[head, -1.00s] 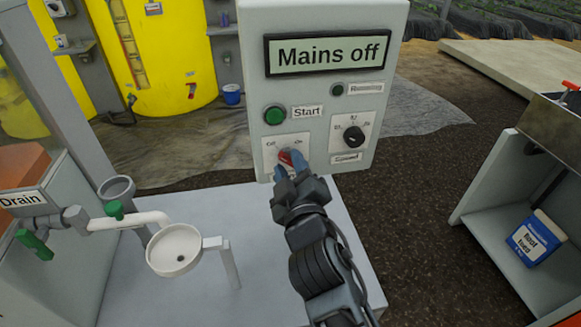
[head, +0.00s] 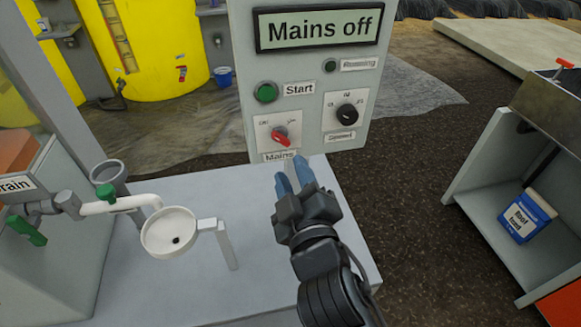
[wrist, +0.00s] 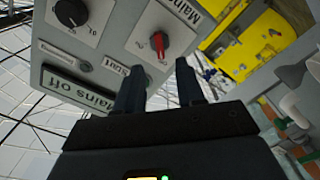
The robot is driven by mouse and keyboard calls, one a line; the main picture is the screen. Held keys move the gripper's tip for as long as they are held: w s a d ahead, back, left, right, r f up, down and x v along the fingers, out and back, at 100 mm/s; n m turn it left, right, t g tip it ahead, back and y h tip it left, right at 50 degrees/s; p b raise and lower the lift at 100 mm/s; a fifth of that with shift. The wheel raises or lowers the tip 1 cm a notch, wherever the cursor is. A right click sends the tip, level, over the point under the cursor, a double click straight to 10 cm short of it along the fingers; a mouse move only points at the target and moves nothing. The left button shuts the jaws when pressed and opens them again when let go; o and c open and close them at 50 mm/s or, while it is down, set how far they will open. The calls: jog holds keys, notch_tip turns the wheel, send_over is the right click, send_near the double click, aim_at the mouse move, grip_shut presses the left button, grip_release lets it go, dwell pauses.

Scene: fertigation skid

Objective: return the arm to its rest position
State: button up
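My gripper (head: 292,178) is in front of and below the grey control panel (head: 375,80), over the pale skid top. Its two blue fingers stand apart with nothing between them. The wrist view also shows the open fingers (wrist: 158,85), with the panel beyond them. The red Mains switch (head: 280,137) is clear of the fingers, and it also shows in the wrist view (wrist: 158,46). The panel's display (head: 318,28) reads "Mains off". My arm reaches up from the lower right of the head view.
On the panel are a green Start button (head: 265,92) and a black knob (head: 347,114). A white drain basin (head: 170,232) and green-handled valve (head: 106,193) stand left of my arm. At right, an open cabinet (head: 465,190) holds a blue-and-white box (head: 527,216).

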dwell(0.4)
jog(key=s+d+f+m+g+h, duration=0.1)
jog(key=s+d+f+m, duration=0.25)
jog(key=s+d, duration=0.4)
jog(key=s+d+f+m+g+h, duration=0.15)
jog(key=s+d+f, duration=0.35)
jog(key=s, duration=0.6)
jog(key=s+d+r+m, duration=0.2)
jog(key=s+d, duration=0.1)
jog(key=s, duration=0.3)
jog(key=s+d+r+m+h, duration=0.1)
jog(key=s+d+r+m, duration=0.1)
jog(key=s, duration=0.5)
jog(key=s+d+r+m+h, duration=0.1)
jog(key=s+d+r+m, duration=0.2)
jog(key=s+d, duration=0.2)
jog(key=shift+s+d, duration=0.3)
jog(key=shift+s, duration=0.55)
